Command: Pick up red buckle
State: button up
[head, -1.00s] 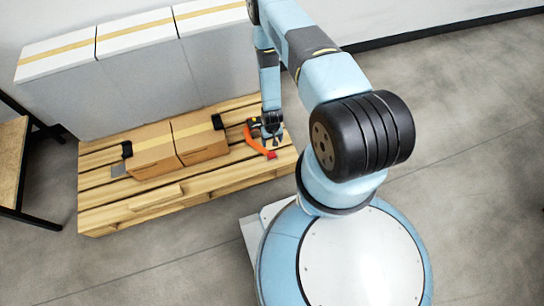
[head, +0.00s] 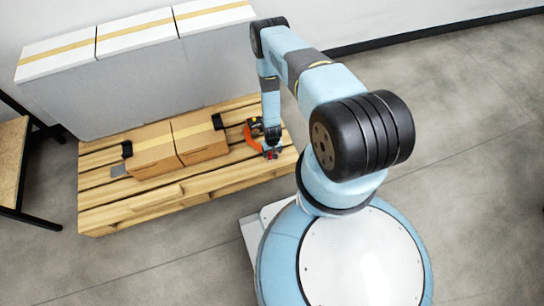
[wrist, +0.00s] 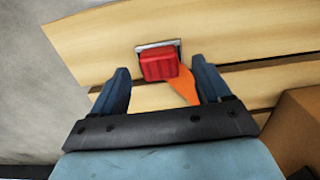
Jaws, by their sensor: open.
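The red buckle (wrist: 159,66) shows in the wrist view, with a pale metal plate behind its far edge and an orange strap (wrist: 183,86) running from it. It lies over the wooden pallet. My gripper (wrist: 160,75) is open, with one dark finger on each side of the buckle and a gap visible on both sides. In the head view, my gripper (head: 271,153) is low over the right part of the pallet and hides most of the buckle. The orange strap (head: 251,134) shows to its left.
The wooden pallet (head: 130,214) carries two cardboard boxes (head: 198,139) left of my gripper. Tall grey boxes with white tops (head: 150,85) stand along the back. A cardboard box (wrist: 298,130) is close at the right in the wrist view. Bare floor lies to the right.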

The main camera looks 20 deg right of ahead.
jog(key=shift+f, duration=1.45)
jog(key=shift+c, duration=0.3)
jog(key=c, duration=0.8)
